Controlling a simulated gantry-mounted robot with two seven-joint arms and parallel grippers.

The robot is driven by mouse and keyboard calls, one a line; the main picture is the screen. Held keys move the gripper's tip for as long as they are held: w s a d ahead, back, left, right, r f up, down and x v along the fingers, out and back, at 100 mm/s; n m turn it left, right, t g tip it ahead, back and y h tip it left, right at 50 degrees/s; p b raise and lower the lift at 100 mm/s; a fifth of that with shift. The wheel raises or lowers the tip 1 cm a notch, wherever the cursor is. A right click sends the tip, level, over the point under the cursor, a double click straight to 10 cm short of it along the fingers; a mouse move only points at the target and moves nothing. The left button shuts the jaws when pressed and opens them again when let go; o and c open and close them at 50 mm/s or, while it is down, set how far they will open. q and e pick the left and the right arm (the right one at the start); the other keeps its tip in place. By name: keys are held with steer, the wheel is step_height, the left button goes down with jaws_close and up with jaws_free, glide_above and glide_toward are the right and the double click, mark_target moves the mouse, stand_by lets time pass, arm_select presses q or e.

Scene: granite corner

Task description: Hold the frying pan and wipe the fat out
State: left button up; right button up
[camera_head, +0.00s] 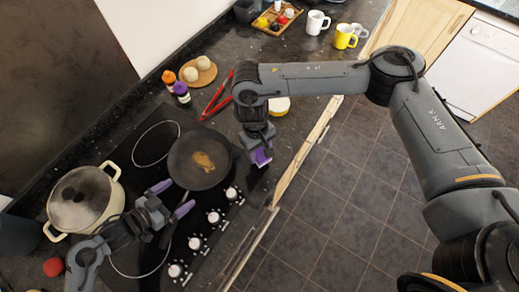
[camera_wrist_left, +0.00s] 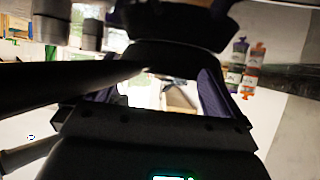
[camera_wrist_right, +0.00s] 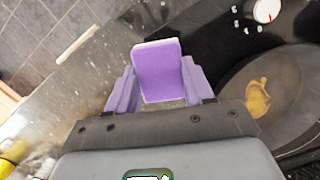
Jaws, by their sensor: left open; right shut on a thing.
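The dark frying pan (camera_head: 182,150) sits on the black hob, with a brownish-yellow patch of fat (camera_head: 203,161) inside it. In the right wrist view the pan (camera_wrist_right: 285,75) and the fat (camera_wrist_right: 257,95) show at the right. My left gripper (camera_head: 180,195) is open at the pan's near side, its fingers on either side of the handle, which the gripper partly hides. My right gripper (camera_head: 259,150) is shut on a purple sponge with a pale edge (camera_wrist_right: 160,70). It holds the sponge to the right of the pan, outside its rim.
A lidded cream pot (camera_head: 103,207) stands left of my left gripper. Hob knobs (camera_head: 214,217) line the near side. Mugs (camera_head: 345,38) stand further back. The counter edge drops to the tiled floor.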

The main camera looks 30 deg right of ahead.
arm_select(q)
steer(key=shift+d+f, duration=0.5)
steer(key=shift+d, duration=0.1)
steer(key=shift+w, duration=0.1)
